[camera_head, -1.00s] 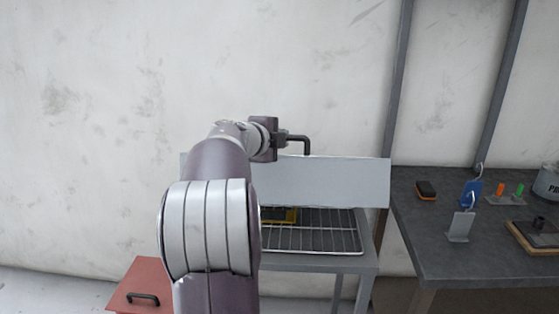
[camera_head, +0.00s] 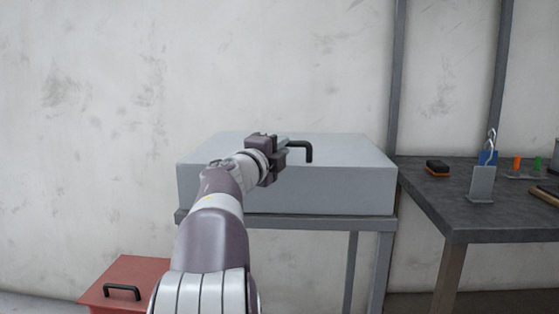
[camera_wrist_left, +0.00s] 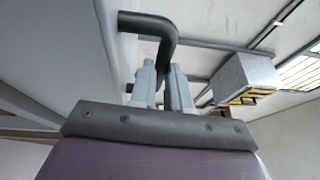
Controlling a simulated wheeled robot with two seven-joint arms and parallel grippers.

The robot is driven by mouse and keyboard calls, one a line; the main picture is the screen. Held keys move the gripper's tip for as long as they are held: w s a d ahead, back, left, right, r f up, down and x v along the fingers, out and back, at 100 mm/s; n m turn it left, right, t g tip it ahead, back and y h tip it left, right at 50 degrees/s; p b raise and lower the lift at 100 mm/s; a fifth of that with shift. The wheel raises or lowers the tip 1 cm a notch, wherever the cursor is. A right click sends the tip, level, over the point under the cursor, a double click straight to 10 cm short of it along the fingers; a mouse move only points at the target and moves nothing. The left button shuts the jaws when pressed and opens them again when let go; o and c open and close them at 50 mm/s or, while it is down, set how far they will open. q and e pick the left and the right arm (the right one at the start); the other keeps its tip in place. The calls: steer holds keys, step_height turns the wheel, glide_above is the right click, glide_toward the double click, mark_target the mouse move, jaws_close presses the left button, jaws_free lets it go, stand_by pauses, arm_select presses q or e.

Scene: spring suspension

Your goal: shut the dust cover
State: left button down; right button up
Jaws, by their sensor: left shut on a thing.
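The dust cover (camera_head: 345,180) is a pale grey box-shaped lid on a grey stand. It is down, its top roughly level and its front face upright, and it hides the rack beneath. A black bar handle (camera_head: 309,152) sticks out from its front. My left gripper (camera_head: 283,150) is shut on the handle, its arm reaching up from below. In the left wrist view, the two fingers (camera_wrist_left: 163,88) close around the black handle (camera_wrist_left: 150,24), beside the pale cover surface. My right gripper is not in view.
A dark workbench (camera_head: 450,205) stands at right with a black-and-orange block (camera_head: 437,167), a grey metal hook stand (camera_head: 482,183) and small coloured tools. A red box (camera_head: 135,275) with a black handle sits low at left. A plain wall is behind.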

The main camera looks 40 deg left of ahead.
arm_select(q)
steer(key=shift+f, duration=0.4)
steer(key=shift+a, duration=0.1)
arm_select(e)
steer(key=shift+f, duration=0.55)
arm_select(q)
steer(key=shift+w+f, duration=0.1)
steer(key=shift+f, duration=0.1)
steer(key=c, duration=1.1)
jaws_free()
steer(key=shift+r, duration=0.1)
steer(key=r+v, duration=0.1)
steer(key=v, duration=1.2)
steer(key=shift+f+p, duration=0.35)
steer(key=shift+f, duration=0.1)
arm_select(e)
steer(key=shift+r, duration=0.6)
